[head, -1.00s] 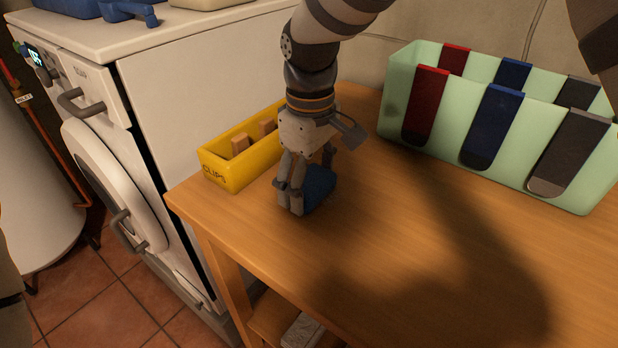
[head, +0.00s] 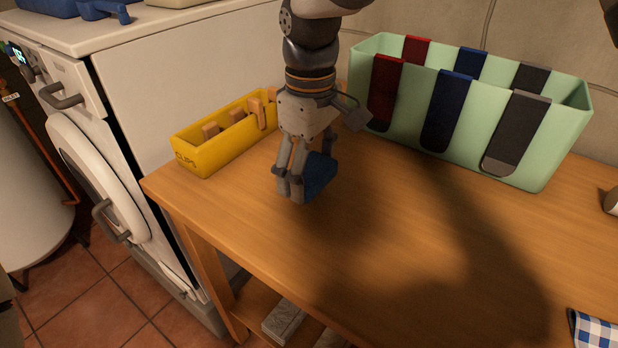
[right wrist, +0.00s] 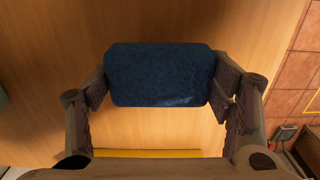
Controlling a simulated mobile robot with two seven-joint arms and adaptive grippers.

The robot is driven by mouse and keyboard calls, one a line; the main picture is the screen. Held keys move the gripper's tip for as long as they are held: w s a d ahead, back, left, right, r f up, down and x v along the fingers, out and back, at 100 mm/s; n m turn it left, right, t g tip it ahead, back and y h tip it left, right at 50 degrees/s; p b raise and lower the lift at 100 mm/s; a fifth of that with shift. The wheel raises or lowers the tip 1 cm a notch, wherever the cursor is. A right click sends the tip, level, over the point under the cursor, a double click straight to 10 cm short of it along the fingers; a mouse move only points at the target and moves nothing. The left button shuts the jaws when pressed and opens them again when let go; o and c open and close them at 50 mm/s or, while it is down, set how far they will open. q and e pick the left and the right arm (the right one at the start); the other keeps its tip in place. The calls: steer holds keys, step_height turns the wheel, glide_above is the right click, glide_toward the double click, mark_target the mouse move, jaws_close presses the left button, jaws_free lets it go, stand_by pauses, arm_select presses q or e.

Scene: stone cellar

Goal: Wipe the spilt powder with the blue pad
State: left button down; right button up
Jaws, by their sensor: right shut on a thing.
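My right gripper (head: 308,183) is shut on the blue pad (head: 321,175), low over the wooden table near its left part. In the right wrist view the dark blue pad (right wrist: 158,75) sits between the two fingers, one at each short end. Faint pale marks show on the pad's lower edge there. I cannot tell whether the pad touches the tabletop. I can make out no spilt powder on the visible wood; the gripper, pad and a dark shadow hide some of it. My left gripper is not in view.
On the wooden table (head: 400,255), a yellow clips box (head: 215,153) stands left of the gripper. A pale green bin (head: 409,119) with red, blue and dark strips stands behind right. A checked cloth (head: 597,332) lies at right. A white washing machine (head: 190,75) adjoins the table's left.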

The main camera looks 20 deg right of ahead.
steer(key=shift+w+a+r, duration=0.1)
steer(key=shift+r, duration=2.55)
